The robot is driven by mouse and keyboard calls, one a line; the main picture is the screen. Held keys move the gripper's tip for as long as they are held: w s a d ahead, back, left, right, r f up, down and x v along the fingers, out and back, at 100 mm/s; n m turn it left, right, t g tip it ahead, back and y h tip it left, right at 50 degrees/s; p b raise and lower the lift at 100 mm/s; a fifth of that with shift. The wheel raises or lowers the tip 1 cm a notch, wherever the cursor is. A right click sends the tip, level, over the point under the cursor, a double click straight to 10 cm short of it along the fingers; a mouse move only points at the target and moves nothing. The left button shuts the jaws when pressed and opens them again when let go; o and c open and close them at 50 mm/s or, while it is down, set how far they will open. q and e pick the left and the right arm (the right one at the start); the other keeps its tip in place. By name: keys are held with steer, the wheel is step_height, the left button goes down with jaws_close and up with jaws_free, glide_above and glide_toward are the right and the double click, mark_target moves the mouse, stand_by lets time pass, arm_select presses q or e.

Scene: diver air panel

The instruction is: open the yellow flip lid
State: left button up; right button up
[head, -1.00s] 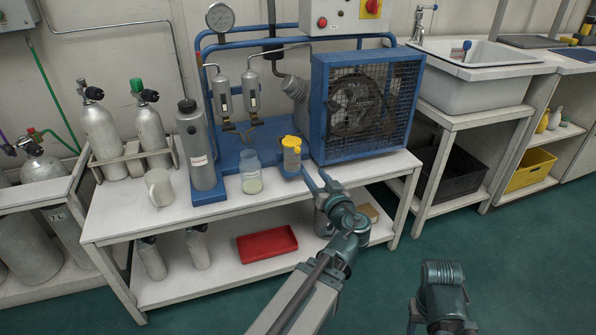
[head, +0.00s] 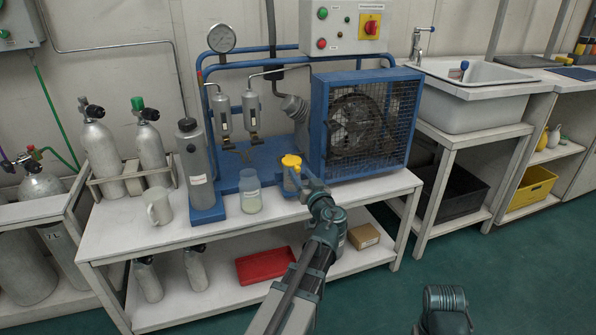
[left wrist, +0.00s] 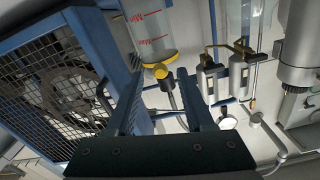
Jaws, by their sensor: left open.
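In the left wrist view the lid (left wrist: 160,57) is a yellow band with a small round yellow tab, below red level marks on the container wall (left wrist: 148,22). My left gripper (head: 303,172) is open, just right of and in front of the lid. Its fingertips (left wrist: 159,78) point at the tab, with nothing held; contact cannot be told. My right gripper's fingers are not visible.
A clear jar (head: 250,191) stands close left of the container. The caged blue fan unit (head: 366,122) is close on the right.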

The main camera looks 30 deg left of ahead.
mark_target(298, 171)
arm_select(q)
steer(key=shift+x, duration=1.65)
jaws_close()
